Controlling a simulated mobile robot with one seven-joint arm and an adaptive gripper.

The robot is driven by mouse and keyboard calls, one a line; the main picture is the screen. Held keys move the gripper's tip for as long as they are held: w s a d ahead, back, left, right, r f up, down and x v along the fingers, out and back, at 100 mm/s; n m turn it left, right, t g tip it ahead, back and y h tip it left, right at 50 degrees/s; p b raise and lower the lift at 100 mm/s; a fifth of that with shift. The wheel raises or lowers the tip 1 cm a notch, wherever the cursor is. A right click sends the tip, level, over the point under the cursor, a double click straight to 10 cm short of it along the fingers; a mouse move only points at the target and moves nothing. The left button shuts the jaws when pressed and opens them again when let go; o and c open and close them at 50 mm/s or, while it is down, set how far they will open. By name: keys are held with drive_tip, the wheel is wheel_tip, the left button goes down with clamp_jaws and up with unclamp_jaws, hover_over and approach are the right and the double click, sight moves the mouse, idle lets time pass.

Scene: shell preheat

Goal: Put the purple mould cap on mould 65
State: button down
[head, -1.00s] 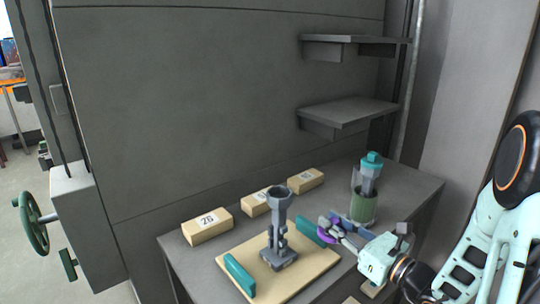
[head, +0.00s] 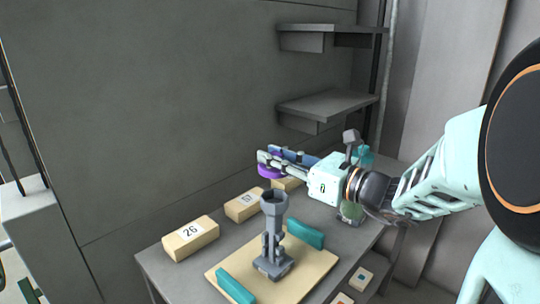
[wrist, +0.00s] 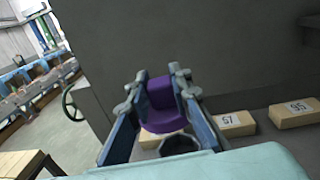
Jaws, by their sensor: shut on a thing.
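The purple mould cap (head: 268,171) is held between the fingertips of my gripper (head: 272,158), raised above the back of the table. In the wrist view the purple cap (wrist: 162,98) sits between the two blue fingers of my gripper (wrist: 160,80). Tan blocks line the wall: one reads 26 (head: 190,238), a middle block (head: 244,206) has a small unclear label, and a third (head: 288,184) is partly hidden below my gripper. In the wrist view, two block labels show, but I cannot read 65 with certainty on any.
A grey funnel-topped stand (head: 274,235) rises from a tan board (head: 318,262) between two teal bars (head: 305,233), (head: 235,286). A teal-topped container (head: 362,155) is partly behind my arm. Two grey shelves (head: 330,105), (head: 330,29) jut from the wall above.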

drive_tip(key=shift+f+b, duration=2)
drive_tip(key=shift+f, duration=0.75)
drive_tip(key=shift+f+b, duration=0.6)
drive_tip(key=shift+f, duration=0.05)
drive_tip(key=c, duration=2)
unclamp_jaws()
drive_tip(key=shift+c, duration=0.2)
drive_tip(key=shift+s+d, duration=0.1)
drive_tip(key=v, duration=1)
drive_tip(key=shift+s+d+p, duration=0.2)
drive_tip(key=shift+d+p, duration=0.1)
drive_tip(key=shift+p, duration=0.15)
drive_tip(key=shift+r, duration=0.1)
